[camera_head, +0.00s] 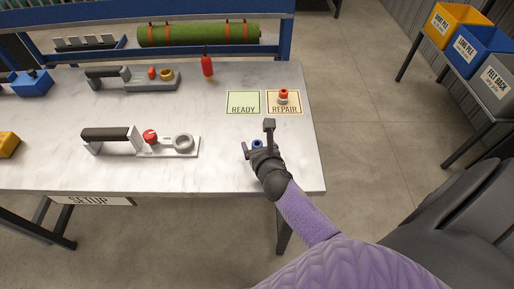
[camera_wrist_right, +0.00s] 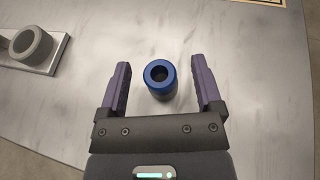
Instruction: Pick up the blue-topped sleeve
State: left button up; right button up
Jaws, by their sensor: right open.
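The blue-topped sleeve (camera_wrist_right: 160,80) stands upright on the table in the right wrist view, its round hollow top facing the camera. A gap shows between the sleeve and each finger. My right gripper (camera_head: 258,137) also shows in the head view, over the table. My left gripper is not in view.
A red-topped sleeve (camera_head: 284,96) stands on the REPAIR card (camera_head: 284,109). The READY card (camera_head: 243,108) beside it is empty. A handled tool with a grey ring (camera_head: 183,143) lies to the left. A red bottle (camera_head: 207,67) stands farther back.

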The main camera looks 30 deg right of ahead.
jog(key=shift+w+d+f, duration=0.1)
jog(key=shift+w+f, duration=0.15)
jog(key=shift+w, duration=0.2)
grip_shut()
